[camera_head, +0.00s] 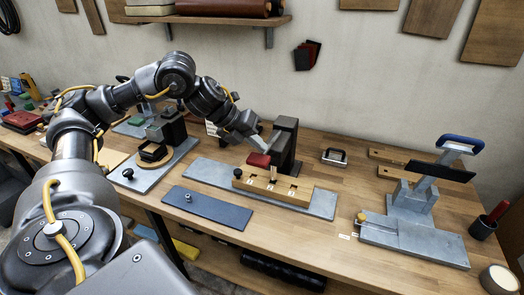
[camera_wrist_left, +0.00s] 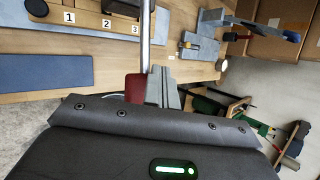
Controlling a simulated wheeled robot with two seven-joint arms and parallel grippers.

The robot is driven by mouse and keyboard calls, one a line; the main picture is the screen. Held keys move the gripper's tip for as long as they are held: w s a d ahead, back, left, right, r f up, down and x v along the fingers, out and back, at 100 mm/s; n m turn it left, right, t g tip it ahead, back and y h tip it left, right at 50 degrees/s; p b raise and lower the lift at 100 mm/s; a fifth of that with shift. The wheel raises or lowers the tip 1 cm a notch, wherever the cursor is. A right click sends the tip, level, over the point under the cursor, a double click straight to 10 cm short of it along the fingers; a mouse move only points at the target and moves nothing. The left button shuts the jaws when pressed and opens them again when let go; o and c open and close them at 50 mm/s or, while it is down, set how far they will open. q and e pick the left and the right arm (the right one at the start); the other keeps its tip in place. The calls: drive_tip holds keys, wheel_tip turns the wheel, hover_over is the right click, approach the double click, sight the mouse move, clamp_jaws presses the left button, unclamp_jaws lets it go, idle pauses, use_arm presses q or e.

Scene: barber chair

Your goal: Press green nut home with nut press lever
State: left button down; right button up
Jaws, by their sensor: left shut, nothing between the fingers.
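The press (camera_head: 285,145) stands at the middle of the bench, with a dark column on a long grey base plate. Its lever has a red grip (camera_head: 259,160), and a bright rod shows beside the red part (camera_wrist_left: 135,88) in the left wrist view. My left gripper (camera_head: 258,141) is shut and empty, just above the red grip; in the left wrist view its fingers (camera_wrist_left: 161,86) lie right beside the red part. Whether they touch is unclear. A wooden block (camera_head: 250,187) with number labels sits in front of the column. I cannot make out the green nut. My right gripper is not in view.
A blue-grey plate (camera_head: 207,207) lies in front of the press base. A clamp-like fixture with a blue handle (camera_head: 460,143) stands to the right. Another fixture (camera_head: 165,133) stands to the left. A small metal-framed item (camera_head: 334,157) lies behind; bare bench surrounds it.

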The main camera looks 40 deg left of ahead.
use_arm(q)
drive_tip(key=shift+s+f+b, duration=0.2)
drive_tip(key=shift+f+b, duration=0.55)
drive_tip(key=shift+f, duration=0.3)
idle(0.6)
drive_tip(key=shift+r, duration=0.15)
idle(0.5)
drive_tip(key=shift+w+r+p, duration=0.15)
drive_tip(key=shift+r+p, duration=0.75)
drive_tip(key=shift+r, duration=0.1)
drive_tip(key=shift+w+r+p, duration=0.1)
drive_tip(key=shift+r+p, duration=0.8)
drive_tip(key=shift+r, duration=0.1)
drive_tip(key=shift+w, duration=0.1)
drive_tip(key=r+p, duration=0.4)
drive_tip(key=r, duration=0.1)
drive_tip(key=shift+w+a, duration=0.2)
drive_tip(key=shift+w, duration=0.2)
